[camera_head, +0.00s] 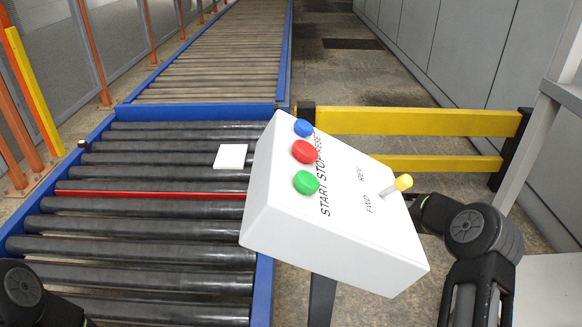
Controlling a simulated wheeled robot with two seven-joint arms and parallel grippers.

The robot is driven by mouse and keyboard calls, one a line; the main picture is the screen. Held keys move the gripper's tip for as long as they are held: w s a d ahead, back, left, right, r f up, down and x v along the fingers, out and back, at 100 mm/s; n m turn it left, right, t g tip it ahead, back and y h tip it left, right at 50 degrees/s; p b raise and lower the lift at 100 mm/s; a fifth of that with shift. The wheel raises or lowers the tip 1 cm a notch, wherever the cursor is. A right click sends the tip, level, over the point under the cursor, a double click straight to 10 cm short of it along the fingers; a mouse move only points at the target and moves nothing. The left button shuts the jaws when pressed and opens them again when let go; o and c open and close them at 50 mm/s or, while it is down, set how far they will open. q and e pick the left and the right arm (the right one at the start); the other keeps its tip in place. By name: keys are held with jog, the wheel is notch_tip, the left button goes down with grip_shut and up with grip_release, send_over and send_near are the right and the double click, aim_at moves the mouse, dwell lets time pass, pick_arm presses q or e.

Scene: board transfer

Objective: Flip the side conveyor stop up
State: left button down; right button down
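A thin red bar (150,194) runs across the side roller conveyor (262,290), low between the black rollers. It may be the conveyor stop; its right end passes behind the white control box (340,240). I cannot tell from this view how it is hinged. A black part of my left arm shows in the bottom left corner, with its gripper out of view. My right arm comes up at the lower right and reaches left behind the control box. Its gripper is hidden or out of view.
A flat white square (231,156) lies on the rollers. A yellow barrier (420,122) stands behind the box. Another roller conveyor (215,50) runs away at the back.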

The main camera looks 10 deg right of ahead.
dwell(0.9)
notch_tip(320, 180, up, 5)
jog(key=p, duration=0.3)
jog(key=shift+r+p, duration=0.15)
jog(key=shift+p, duration=0.2)
jog(key=c, duration=1.3)
grip_release()
jog(key=shift+o, duration=1.4)
